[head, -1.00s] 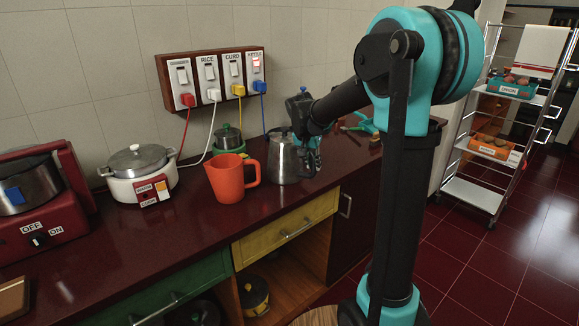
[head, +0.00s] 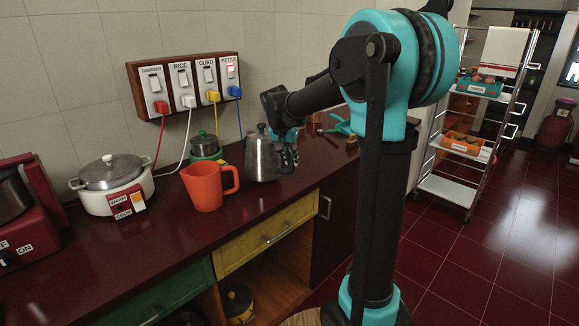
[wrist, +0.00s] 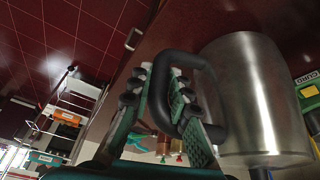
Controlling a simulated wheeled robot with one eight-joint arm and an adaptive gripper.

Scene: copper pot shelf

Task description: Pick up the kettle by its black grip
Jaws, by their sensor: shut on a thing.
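The kettle (head: 262,158) is a steel, upright vessel with a dark lid knob, over the counter to the right of the orange jug. My gripper (head: 287,148) is at its right side in the head view. In the wrist view the kettle's steel body (wrist: 258,95) fills the right side, and its black grip (wrist: 212,72) loops out to the left. My gripper (wrist: 160,80) has its fingers on both sides of the grip and is shut on it. The kettle appears slightly raised, but the gap under its base is hard to see.
An orange jug (head: 204,188) stands close left of the kettle. A white cooker (head: 115,187) is further left. A switch board (head: 187,84) with coloured plugs hangs on the wall. A shelf rack (head: 447,188) stands right.

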